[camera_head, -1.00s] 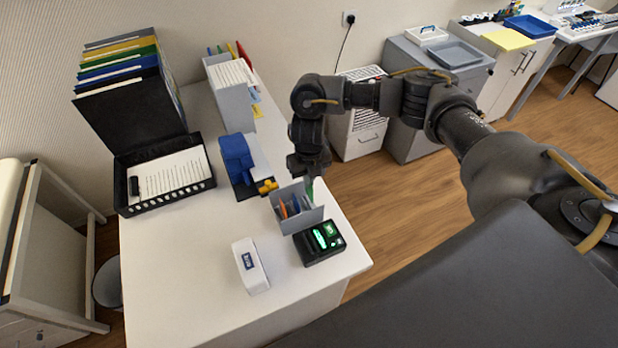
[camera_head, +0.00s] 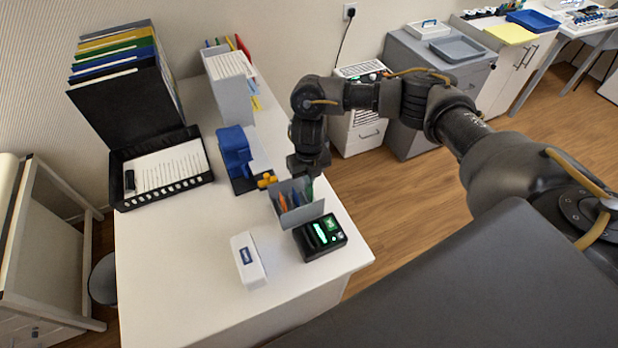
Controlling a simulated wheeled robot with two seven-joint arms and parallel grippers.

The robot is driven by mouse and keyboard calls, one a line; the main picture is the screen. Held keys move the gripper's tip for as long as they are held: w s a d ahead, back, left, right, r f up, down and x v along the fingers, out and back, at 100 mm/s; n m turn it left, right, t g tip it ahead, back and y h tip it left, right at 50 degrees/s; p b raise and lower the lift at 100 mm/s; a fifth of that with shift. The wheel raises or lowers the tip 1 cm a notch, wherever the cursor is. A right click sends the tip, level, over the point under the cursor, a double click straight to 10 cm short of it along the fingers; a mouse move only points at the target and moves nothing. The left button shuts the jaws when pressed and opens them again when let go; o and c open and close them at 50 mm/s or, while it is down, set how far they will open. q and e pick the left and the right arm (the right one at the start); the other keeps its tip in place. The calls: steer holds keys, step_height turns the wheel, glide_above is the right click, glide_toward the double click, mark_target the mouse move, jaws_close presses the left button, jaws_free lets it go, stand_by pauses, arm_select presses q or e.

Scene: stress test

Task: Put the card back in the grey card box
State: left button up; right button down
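The grey card box (camera_head: 301,217) stands near the right edge of the white desk, with several coloured cards (camera_head: 288,199) upright in it, orange and blue among them. My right gripper (camera_head: 308,177) points down at the box's back right corner. A green card edge (camera_head: 309,187) shows just under it, at or inside the box's back right. The fingertips are small and dark, so I cannot tell whether they are shut on the green card. My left gripper is not in view.
A black card terminal (camera_head: 320,238) with a lit green screen stands just in front of the box. A white case (camera_head: 248,260) lies to its left. A blue device (camera_head: 236,155) and yellow piece (camera_head: 266,181) sit behind left. The desk's front left is clear.

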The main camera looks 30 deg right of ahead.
steer(key=shift+f+b, duration=1.1)
steer(key=shift+f, duration=0.35)
steer(key=c, duration=1.6)
jaws_free()
steer(key=shift+r, duration=0.1)
step_height(320, 180, up, 11)
steer(key=shift+f, duration=0.2)
